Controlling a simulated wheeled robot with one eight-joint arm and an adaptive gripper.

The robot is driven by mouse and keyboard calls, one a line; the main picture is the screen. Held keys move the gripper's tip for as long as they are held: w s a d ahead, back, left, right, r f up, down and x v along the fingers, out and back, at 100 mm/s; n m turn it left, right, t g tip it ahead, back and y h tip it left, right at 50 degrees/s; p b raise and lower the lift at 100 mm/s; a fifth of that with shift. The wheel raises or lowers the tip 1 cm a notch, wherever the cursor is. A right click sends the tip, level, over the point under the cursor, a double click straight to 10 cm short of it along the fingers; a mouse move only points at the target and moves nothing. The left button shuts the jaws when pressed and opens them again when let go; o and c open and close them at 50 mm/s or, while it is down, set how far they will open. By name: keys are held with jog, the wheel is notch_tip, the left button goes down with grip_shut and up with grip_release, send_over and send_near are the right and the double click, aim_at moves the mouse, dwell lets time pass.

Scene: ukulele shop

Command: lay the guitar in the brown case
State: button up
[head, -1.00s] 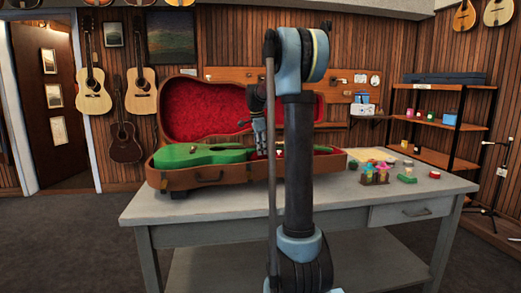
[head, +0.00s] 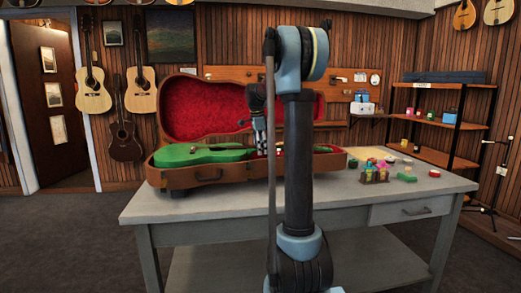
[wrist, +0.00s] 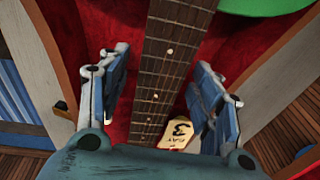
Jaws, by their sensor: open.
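The green guitar (head: 198,155) lies face up in the open brown case (head: 210,175) on the table, its body at the left end and its neck running right. In the wrist view the dark fretted neck (wrist: 168,60) passes between the two fingers of my gripper (wrist: 160,58), with a gap on each side. A corner of the green body (wrist: 276,5) shows at the top. My gripper also shows over the neck in the head view (head: 262,148), open. My arm hides part of the neck and case.
The red-lined lid (head: 205,108) stands open behind. Small colourful items (head: 374,174) sit on the grey table (head: 160,208) to the right. The table's front strip is clear.

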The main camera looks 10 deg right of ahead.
notch_tip(320, 180, up, 11)
jog(key=s+a, duration=0.1)
jog(key=a, duration=0.1)
jog(key=s+d+f+n, duration=0.1)
jog(key=s+f+n, duration=0.35)
jog(key=s, duration=0.75)
jog(key=s+f+n, duration=0.4)
jog(key=s+f, duration=0.1)
jog(key=s, duration=0.6)
jog(key=s+f+n+t+y, duration=0.1)
jog(key=s+f+n, duration=0.8)
jog(key=s+f, duration=1.1)
jog(key=shift+a+f+n, duration=0.25)
jog(key=shift+f+n, duration=0.1)
jog(key=shift+f, duration=0.45)
jog(key=shift+s, duration=0.1)
